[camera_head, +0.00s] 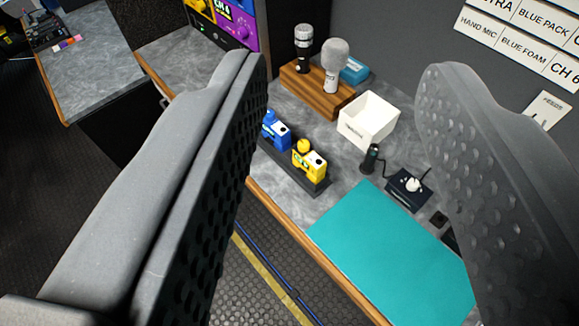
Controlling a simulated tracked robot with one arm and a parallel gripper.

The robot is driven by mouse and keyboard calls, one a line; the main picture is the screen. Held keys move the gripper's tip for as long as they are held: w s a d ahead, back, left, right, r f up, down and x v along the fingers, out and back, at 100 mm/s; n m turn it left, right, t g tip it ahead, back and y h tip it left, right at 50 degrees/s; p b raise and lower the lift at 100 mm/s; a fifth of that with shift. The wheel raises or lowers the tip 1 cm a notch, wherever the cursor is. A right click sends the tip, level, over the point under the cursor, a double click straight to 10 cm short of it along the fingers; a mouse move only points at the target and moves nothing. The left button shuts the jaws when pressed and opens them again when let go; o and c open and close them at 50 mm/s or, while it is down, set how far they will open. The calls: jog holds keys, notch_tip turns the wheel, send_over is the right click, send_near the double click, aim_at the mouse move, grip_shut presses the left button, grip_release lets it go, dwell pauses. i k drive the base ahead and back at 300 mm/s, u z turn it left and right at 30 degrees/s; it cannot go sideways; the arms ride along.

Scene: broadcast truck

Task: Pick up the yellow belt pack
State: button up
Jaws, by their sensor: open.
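The yellow belt pack (309,161) stands upright in a dark rack (311,184) near the front edge of the grey counter. A blue belt pack (276,131) stands beside it on the left, partly hidden by my left finger. My gripper (345,80) is open and empty, its two fingers wide apart in the foreground. The yellow belt pack shows between the fingers, farther off and touching neither.
A white box (369,121) and a wooden stand (315,90) with two microphones are behind the rack. A teal mat (391,255) covers the counter's front right.

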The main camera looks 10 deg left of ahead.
aim_at(312, 162)
jog(key=z, duration=0.1)
jog(key=k, duration=1)
jog(key=u, duration=0.55)
jog(key=i, duration=1.3)
jog(key=z, duration=0.7)
